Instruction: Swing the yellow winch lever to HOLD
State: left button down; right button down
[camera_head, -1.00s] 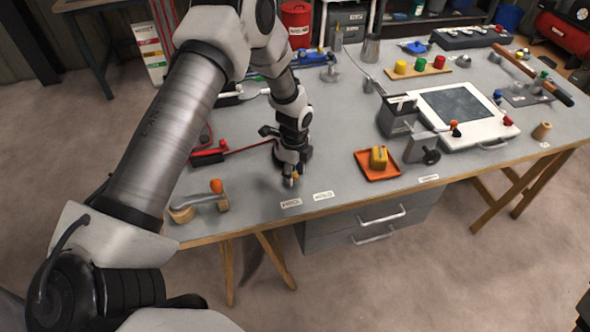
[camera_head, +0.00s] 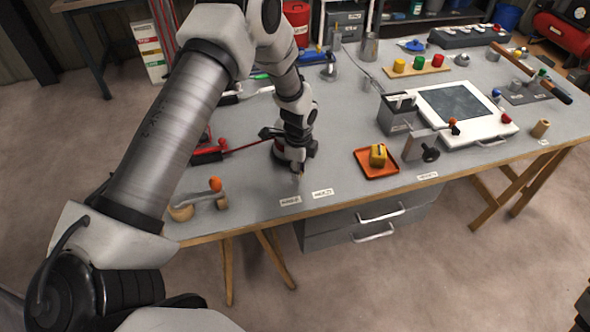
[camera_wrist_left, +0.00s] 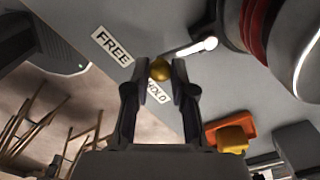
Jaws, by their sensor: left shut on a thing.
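The yellow winch lever's round knob (camera_wrist_left: 160,69) sits between my left gripper's fingertips (camera_wrist_left: 159,75) in the wrist view. The gripper is shut on it. The FREE label (camera_wrist_left: 113,46) is left of the knob in the wrist view. The HOLD label (camera_wrist_left: 157,93) lies just below the knob there, partly hidden by the fingers. The winch body is largely hidden behind my arm in the head view.
An orange tray (camera_head: 362,166) with a yellow block (camera_head: 378,155) stands right of the gripper. An orange-knobbed lever (camera_head: 215,185) is to the left. A grey box (camera_head: 396,116) and a white framed panel (camera_head: 425,95) stand farther right. The table's front edge is close.

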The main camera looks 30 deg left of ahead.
pick_arm(q)
jog(key=n, duration=0.1)
jog(key=w+d+n, duration=0.1)
jog(key=n, duration=0.2)
jog(key=shift+w+d+f+b, duration=0.15)
jog(key=shift+d+f+b, duration=0.1)
jog(key=shift+b, duration=0.1)
jog(key=shift+w+d+n, duration=0.15)
jog(key=shift+w+n, duration=0.25)
jog(key=shift+n, duration=0.5)
jog(key=shift+w+d+n, duration=0.15)
jog(key=shift+w+n, duration=0.2)
jog(key=shift+n, duration=0.55)
jog(key=shift+r, duration=0.1)
jog(key=c, duration=1)
grip_release()
jog(key=shift+w, duration=0.15)
notch_tip(320, 180, up, 12)
